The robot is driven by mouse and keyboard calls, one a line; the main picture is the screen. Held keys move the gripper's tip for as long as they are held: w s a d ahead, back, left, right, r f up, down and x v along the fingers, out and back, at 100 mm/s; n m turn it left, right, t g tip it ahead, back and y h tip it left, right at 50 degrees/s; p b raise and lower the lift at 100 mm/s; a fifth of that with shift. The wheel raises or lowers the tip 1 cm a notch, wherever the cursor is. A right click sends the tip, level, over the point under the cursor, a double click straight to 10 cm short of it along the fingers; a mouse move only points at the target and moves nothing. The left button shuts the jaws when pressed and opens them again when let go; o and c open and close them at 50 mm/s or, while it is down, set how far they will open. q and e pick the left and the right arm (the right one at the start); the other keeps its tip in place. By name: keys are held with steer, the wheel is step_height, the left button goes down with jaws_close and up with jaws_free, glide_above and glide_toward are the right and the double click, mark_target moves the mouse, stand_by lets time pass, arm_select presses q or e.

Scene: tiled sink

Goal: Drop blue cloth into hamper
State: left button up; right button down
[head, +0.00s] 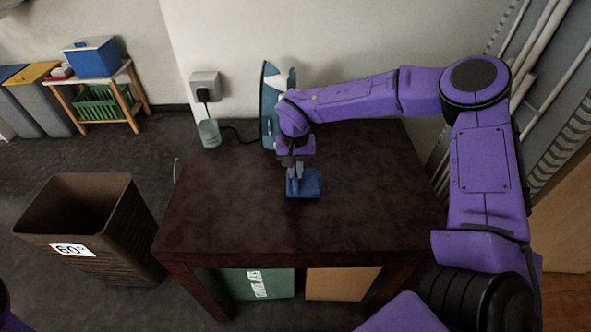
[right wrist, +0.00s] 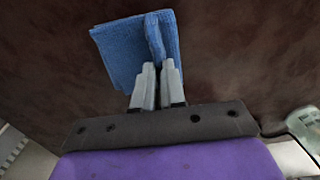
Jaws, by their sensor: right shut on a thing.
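The blue cloth (head: 306,184) is on or just above the dark table, near its middle in the head view. It also shows in the right wrist view (right wrist: 118,50), with a raised fold between my fingertips. My right gripper (head: 292,178) points down at the cloth and is shut on that fold; its fingers also show in the right wrist view (right wrist: 157,80). The hamper (head: 130,215), a brown open bin with a "60°" label, stands on the floor left of the table. My left gripper is not in view.
The dark table (head: 220,215) is mostly clear. A blue iron (head: 270,100) stands upright at the back, beside my right arm. Boxes (head: 258,284) sit under the table.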

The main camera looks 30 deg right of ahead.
steer(key=shift+f, duration=0.3)
steer(key=c, duration=1.2)
jaws_free()
